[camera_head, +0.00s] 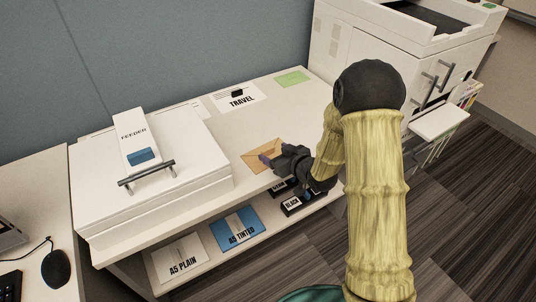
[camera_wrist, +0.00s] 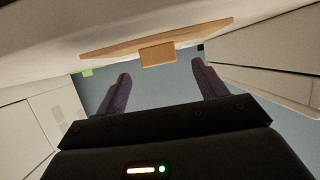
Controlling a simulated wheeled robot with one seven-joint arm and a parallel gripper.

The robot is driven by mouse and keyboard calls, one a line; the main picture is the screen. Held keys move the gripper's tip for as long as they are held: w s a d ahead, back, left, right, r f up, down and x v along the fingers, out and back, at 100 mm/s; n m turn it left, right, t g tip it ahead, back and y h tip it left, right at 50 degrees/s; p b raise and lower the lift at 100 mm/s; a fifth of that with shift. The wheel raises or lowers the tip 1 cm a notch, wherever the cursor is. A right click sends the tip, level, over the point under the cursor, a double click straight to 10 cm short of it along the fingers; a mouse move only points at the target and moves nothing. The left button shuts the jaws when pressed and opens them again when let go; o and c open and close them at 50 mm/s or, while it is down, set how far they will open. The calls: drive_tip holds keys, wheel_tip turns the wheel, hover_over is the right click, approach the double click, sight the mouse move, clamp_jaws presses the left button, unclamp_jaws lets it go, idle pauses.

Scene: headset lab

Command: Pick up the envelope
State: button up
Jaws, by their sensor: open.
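The tan envelope (camera_head: 258,154) lies on the white countertop, near its front edge, in the head view. In the wrist view it shows as a thin, slanted tan shape (camera_wrist: 110,51) with a small tan flap in the middle. My gripper (camera_head: 267,159) reaches in from the right, with its fingers over or beside the envelope's right part and hiding some of it. In the wrist view my gripper's two dark fingers (camera_wrist: 161,67) are spread, with nothing between them. The envelope lies just beyond the fingertips. I cannot tell whether they touch it.
A white machine marked FEEDER (camera_head: 150,185) stands left on the countertop. A TRAVEL card (camera_head: 238,99) and a green card (camera_head: 292,78) lie behind the envelope. A shelf below holds A5 PLAIN (camera_head: 180,260) and A5 TINTED (camera_head: 237,229) packs. A large white copier (camera_head: 385,60) stands behind right.

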sight(269, 149)
drive_tip(key=x, duration=0.5)
drive_tip(key=shift+f, duration=0.15)
drive_tip(key=c, duration=1.1)
drive_tip(key=shift+o, duration=0.2)
wheel_tip(269, 149, up, 10)
drive_tip(key=shift+p, duration=0.65)
